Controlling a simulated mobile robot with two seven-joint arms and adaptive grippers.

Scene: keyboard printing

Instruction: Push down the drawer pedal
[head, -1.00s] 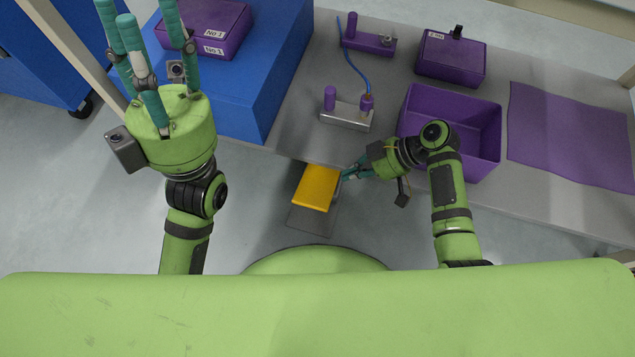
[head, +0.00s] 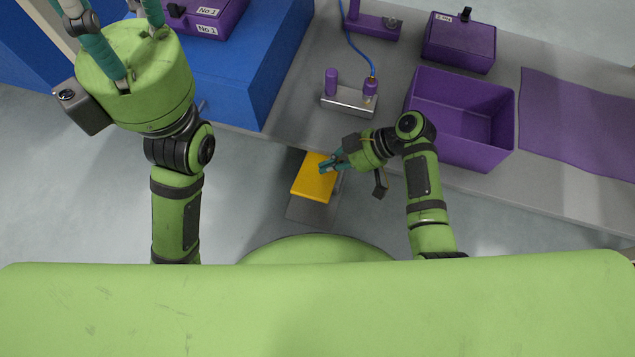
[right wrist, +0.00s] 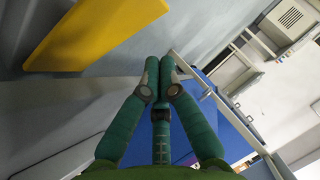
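The drawer pedal is a yellow plate (head: 312,184) on a grey base (head: 312,212), low on the floor at the front edge of the table. In the right wrist view, part of the yellow plate (right wrist: 95,30) shows at the upper left. My right gripper (head: 328,166) overlaps the far right part of the plate in the head view; I cannot tell whether it touches. In the right wrist view its fingers (right wrist: 160,68) come together at the tips with nothing between them. My left gripper (head: 112,28) is raised at the upper left, its fingers spread and partly cut off by the frame.
Bare floor (head: 250,190) lies left of the pedal.

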